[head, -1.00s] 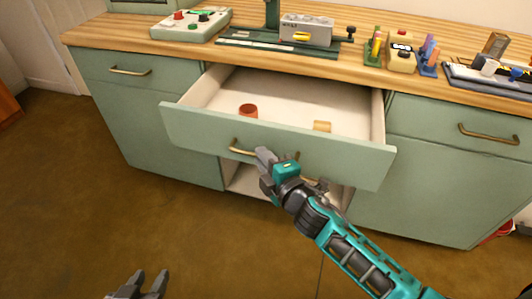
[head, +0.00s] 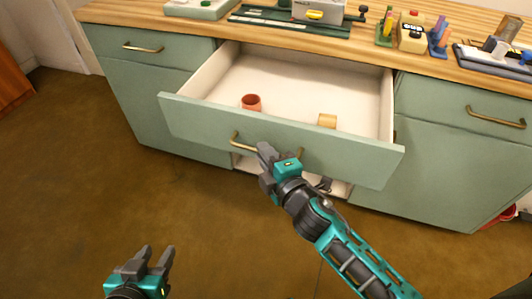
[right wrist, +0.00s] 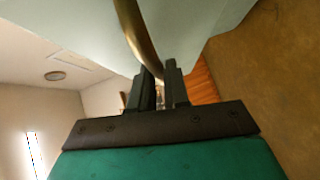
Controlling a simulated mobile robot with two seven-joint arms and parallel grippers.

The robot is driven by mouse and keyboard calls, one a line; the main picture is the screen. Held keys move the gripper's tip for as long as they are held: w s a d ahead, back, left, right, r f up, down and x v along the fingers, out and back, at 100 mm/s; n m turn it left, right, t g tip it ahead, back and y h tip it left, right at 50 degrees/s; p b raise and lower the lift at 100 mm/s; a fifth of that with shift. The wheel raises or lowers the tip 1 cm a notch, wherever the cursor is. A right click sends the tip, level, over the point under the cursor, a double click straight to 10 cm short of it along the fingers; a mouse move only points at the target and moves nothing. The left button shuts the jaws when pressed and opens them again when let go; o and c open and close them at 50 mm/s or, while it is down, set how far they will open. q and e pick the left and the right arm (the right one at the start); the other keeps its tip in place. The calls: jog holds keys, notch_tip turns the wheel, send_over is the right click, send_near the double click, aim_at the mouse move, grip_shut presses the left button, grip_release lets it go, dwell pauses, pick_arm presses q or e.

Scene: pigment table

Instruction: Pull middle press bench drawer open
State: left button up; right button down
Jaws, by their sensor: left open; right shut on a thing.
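The middle press bench drawer (head: 345,155) is pulled well out of the green bench, and its pale inside shows in the head view. A red-brown cup (head: 251,103) and a small tan wooden piece (head: 327,121) are in it. My right gripper (head: 264,154) is at the drawer front, shut on the brass drawer handle (head: 238,143). In the right wrist view the handle (right wrist: 135,35) runs down to the fingertips (right wrist: 160,77). The gripper covers the handle's middle in the head view. My left gripper (head: 156,255) is open and empty, low over the floor, apart from the bench.
The wooden bench top (head: 200,28) carries a press device (head: 318,11), colored items (head: 412,32) and a dark tray (head: 490,58) at the right. Shut drawers with brass handles (head: 143,48) flank the middle one. The brown floor (head: 90,170) in front is clear.

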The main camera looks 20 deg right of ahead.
jog(key=c, duration=1.2)
grip_release()
pick_arm(q)
jog(key=shift+s+a, duration=0.1)
pick_arm(e)
jog(key=shift+o, duration=0.2)
pick_arm(q)
jog(key=shift+f, duration=0.1)
pick_arm(e)
jog(key=v, duration=1.3)
pick_arm(q)
jog(key=shift+s, duration=0.1)
notch_tip(320, 180, up, 5)
jog(key=s+a+y+p, duration=0.1)
jog(key=a+p, duration=0.2)
jog(key=p, duration=0.6)
jog(key=shift+s+r+p, duration=0.2)
jog(key=shift+s+p, duration=0.1)
jog(key=shift+p, duration=0.05)
pick_arm(e)
jog(key=s+d+f+m+g, duration=0.1)
jog(key=f+m+g, duration=0.1)
jog(key=m, duration=0.6)
jog(key=s+d+f+m+g+h, duration=0.1)
jog(key=s+d+f+m+g, duration=0.1)
jog(key=m, duration=0.6)
jog(key=shift+g, duration=0.6)
